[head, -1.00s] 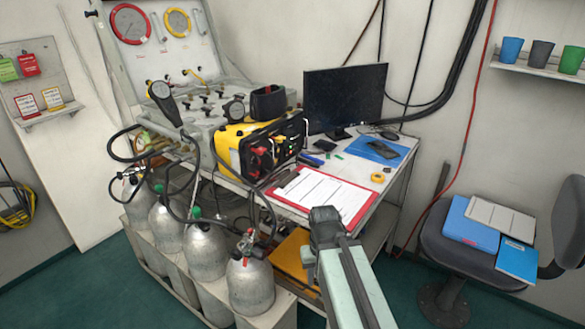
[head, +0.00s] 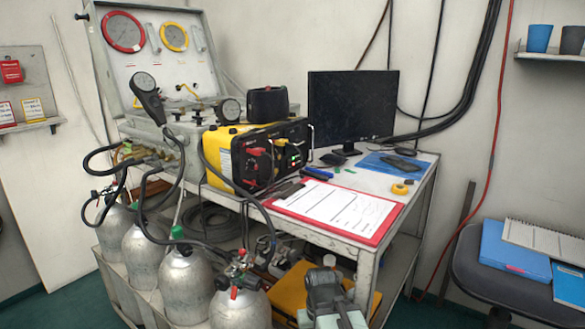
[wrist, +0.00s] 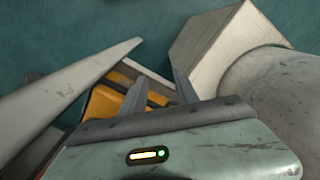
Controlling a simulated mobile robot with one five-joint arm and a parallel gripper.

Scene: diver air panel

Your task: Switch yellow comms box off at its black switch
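The yellow comms box (head: 222,158) stands on the bench beside the gauge panel, with its dark front panel (head: 292,142) facing right and toward me. Red and yellow plugs or knobs and a small green light (head: 295,160) show on that panel. I cannot make out the black switch at this size. In the wrist view, my gripper (wrist: 158,88) has its two fingers apart with nothing between them. It points down toward the floor area, below and away from the comms box. In the head view, my arm shows at the bottom, and the fingers cannot be made out there.
Silver cylinders (head: 188,286) with hoses stand in front of the bench. A red clipboard (head: 375,237) lies near the bench's front edge. A monitor (head: 345,108) stands behind. A yellow-orange case (head: 290,292) sits low under the bench. A chair (head: 470,268) is at right.

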